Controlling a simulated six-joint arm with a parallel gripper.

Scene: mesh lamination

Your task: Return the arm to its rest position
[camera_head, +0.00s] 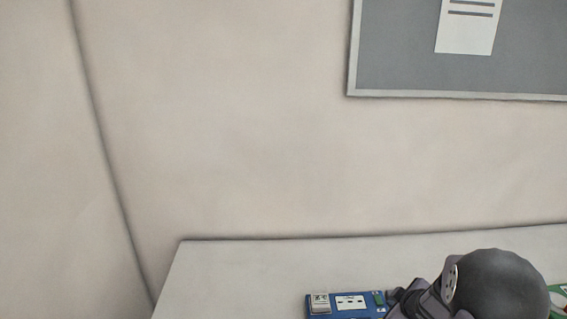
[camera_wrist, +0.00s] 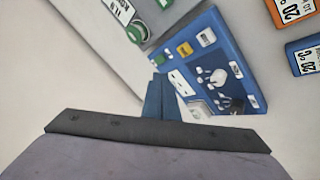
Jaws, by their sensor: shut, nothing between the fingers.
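My gripper (camera_wrist: 160,80) shows in the wrist view as two narrow blue fingers that are together, with nothing between them. Its fingertips point towards the near left edge of a blue panel (camera_wrist: 222,50), and I cannot tell how far above it they are. The panel carries white, yellow and green parts and white hand-like marks. In the head view my arm (camera_head: 500,285) is at the bottom right, and it hides part of the blue panel (camera_head: 316,312). The fingers cannot be made out there.
A grey item with a green ring (camera_wrist: 137,32) lies beyond the fingers in the wrist view. An orange labelled item (camera_wrist: 272,12) and a blue one (camera_wrist: 293,56) are at the right. In the head view, the pale table (camera_head: 230,275) is bare at the left, and a grey board (camera_head: 400,60) hangs on the wall.

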